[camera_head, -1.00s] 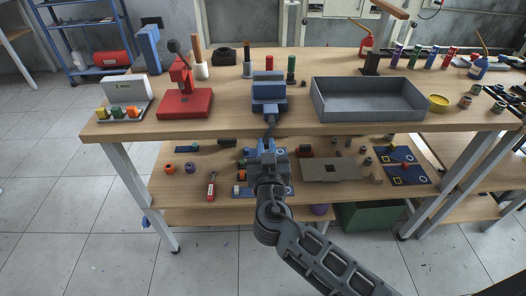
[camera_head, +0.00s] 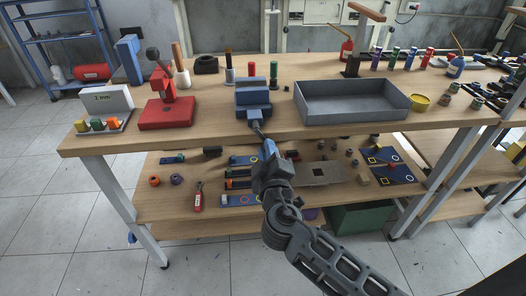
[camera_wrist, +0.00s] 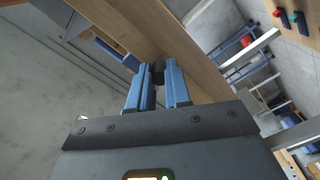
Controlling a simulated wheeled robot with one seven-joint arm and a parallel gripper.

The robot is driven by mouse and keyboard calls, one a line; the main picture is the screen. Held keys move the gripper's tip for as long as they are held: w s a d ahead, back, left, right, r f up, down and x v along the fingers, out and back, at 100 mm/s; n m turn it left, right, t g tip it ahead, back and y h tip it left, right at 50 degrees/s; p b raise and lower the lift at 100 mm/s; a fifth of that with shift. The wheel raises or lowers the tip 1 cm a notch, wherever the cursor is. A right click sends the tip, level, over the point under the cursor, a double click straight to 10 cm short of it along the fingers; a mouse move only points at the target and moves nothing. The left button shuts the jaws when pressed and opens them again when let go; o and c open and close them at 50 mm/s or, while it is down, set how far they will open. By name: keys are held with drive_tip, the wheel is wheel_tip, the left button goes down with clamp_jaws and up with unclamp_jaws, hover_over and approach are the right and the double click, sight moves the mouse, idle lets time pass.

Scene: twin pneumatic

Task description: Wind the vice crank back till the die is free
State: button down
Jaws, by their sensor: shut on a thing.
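The blue vice (camera_head: 253,100) stands at the front edge of the bench top, left of the grey tray. Its dark crank (camera_head: 256,125) sticks out over the front edge toward me. My gripper (camera_head: 259,133) reaches up to the crank from below and the right, tilted. In the wrist view, the two blue fingers of my gripper (camera_wrist: 158,82) are closed about a dark knob-like end of the crank (camera_wrist: 158,70). I cannot make out the die between the vice jaws.
A red press (camera_head: 166,112) stands left of the vice, and a grey open tray (camera_head: 352,117) stands right. Upright cylinders (camera_head: 274,75) stand behind the vice. The bench top's front edge (camera_head: 200,142) and a lower shelf with loose parts (camera_head: 165,209) lie near my arm.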

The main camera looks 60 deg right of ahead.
drive_tip(key=n, duration=0.2)
drive_tip(key=r+n+p, duration=0.1)
drive_tip(key=shift+s+d, duration=0.25)
drive_tip(key=shift+s, duration=0.1)
drive_tip(key=shift+s+d+r+n+p, duration=0.1)
drive_tip(key=shift+r+n+p, duration=0.75)
drive_tip(key=shift+n+p, duration=1.5)
drive_tip(key=shift+a+r+n+p, duration=0.1)
drive_tip(key=shift+r+n+p, duration=0.8)
drive_tip(key=shift+n+p, duration=1.5)
drive_tip(key=shift+s+d+r+n+p, duration=0.1)
drive_tip(key=shift+r+n+p, duration=1.05)
drive_tip(key=shift+n, duration=2.1)
drive_tip(key=shift+w+f+p, duration=0.1)
drive_tip(key=shift+f+p, duration=0.25)
drive_tip(key=c, duration=1.1)
unclamp_jaws()
